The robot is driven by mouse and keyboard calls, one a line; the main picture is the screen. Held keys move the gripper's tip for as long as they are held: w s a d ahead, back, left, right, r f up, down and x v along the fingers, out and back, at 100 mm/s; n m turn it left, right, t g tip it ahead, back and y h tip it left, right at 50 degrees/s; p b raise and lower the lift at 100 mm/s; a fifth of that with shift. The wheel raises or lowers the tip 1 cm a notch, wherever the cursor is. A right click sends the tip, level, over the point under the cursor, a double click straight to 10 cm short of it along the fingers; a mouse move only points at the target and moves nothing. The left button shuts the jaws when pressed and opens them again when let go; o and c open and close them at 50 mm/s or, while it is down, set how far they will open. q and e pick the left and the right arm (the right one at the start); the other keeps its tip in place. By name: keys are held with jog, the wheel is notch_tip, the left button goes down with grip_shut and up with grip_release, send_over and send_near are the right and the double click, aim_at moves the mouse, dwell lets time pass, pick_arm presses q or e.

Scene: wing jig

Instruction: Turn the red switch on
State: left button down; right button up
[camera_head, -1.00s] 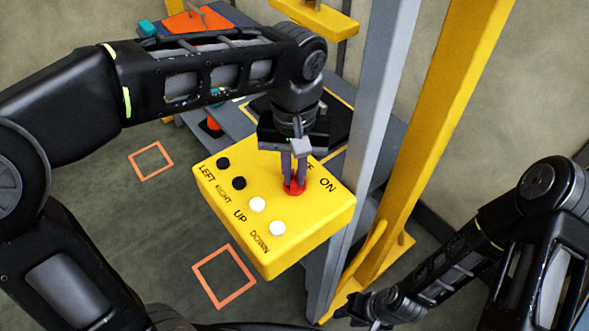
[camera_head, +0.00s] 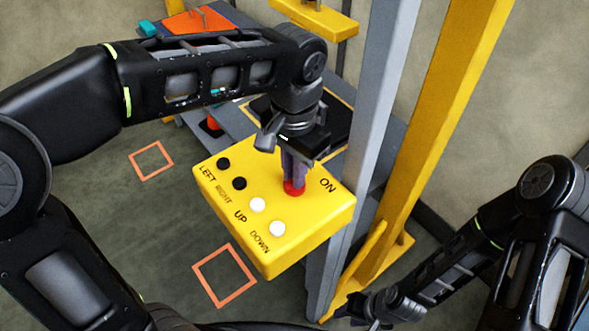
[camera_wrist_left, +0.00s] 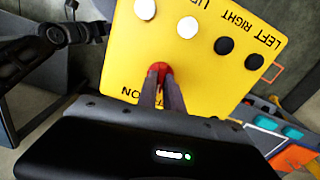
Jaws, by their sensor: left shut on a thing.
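The red switch (camera_head: 294,188) is a round red knob on the yellow control box (camera_head: 318,215), beside the black ON label. It also shows in the left wrist view (camera_wrist_left: 158,69). My left gripper (camera_head: 293,180) points down onto the switch from above, with its fingers close together and shut on it; the fingers hide part of the knob. The OFF label is hidden behind the gripper in the head view. My right gripper (camera_head: 372,308) is low at the bottom right, away from the box; its fingers are too small and dark to read.
Two black buttons (camera_head: 231,173) and two white buttons (camera_head: 267,217) sit on the box left of the switch. A grey post (camera_head: 372,120) and a yellow post (camera_head: 440,130) stand right of the box. A grey table with parts is behind.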

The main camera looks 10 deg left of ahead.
pick_arm(q)
jog(key=m, duration=0.5)
jog(key=shift+r+m, duration=0.1)
jog(key=shift+m, duration=0.2)
jog(key=m+p, duration=0.1)
jog(key=m, duration=0.4)
dwell(0.4)
jog(key=c, duration=1.5)
grip_release()
